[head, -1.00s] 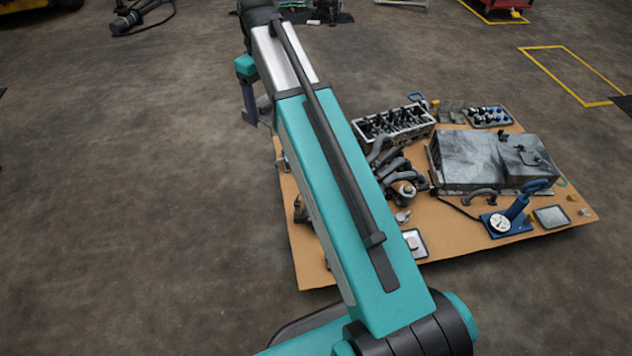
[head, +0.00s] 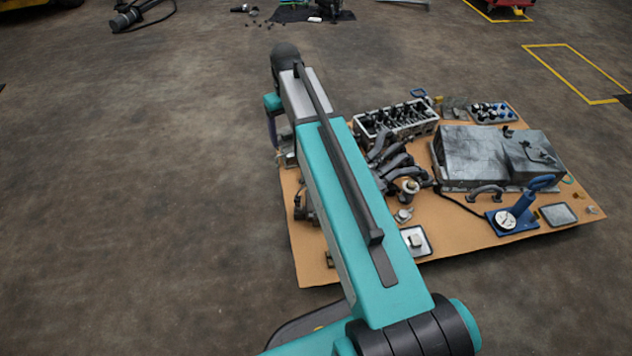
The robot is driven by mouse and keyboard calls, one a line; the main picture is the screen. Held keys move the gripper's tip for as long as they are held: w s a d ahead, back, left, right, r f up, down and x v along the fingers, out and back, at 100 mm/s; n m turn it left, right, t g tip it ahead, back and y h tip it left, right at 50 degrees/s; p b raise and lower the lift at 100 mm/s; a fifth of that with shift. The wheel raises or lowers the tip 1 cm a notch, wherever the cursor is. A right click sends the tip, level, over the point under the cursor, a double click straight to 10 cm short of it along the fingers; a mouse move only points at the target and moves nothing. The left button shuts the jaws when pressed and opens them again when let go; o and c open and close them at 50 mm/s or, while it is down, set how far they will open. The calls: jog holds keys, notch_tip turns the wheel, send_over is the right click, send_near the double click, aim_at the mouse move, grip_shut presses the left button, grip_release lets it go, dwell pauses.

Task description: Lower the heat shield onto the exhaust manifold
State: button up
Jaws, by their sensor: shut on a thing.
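The exhaust manifold appears to be the cluster of dark curved pipes (head: 396,160) near the middle of the tan board, right beside my arm. My arm (head: 345,190) crosses the view from bottom right to upper left and covers part of the board's left side. Its far end, with a teal wrist block and a dark purple-grey part, hangs by the board's upper left edge. My gripper's fingers are hidden behind the arm or too small to make out. I cannot make out a heat shield in a grip.
The tan board (head: 345,268) lies on bare floor. A cylinder head (head: 396,122) stands behind the pipes. A large grey metal box (head: 475,150), a blue gauge tool (head: 512,216) and small trays (head: 558,215) are at right.

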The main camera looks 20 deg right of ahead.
jog(key=s+d+f+m+b, duration=0.1)
jog(key=d+f, duration=0.3)
jog(key=f, duration=0.7)
jog(key=s+d+f+m+b, duration=0.1)
jog(key=d+f+m+b, duration=0.2)
jog(key=f, duration=0.9)
jog(key=shift+d+m, duration=0.35)
jog(key=shift+m, duration=0.35)
jog(key=shift+f+b, duration=0.25)
jog(key=shift+b, duration=0.15)
jog(key=shift+f+b, duration=2.65)
jog(key=shift+f, duration=0.2)
jog(key=shift+p, duration=1.25)
jog(key=shift+f, duration=2.05)
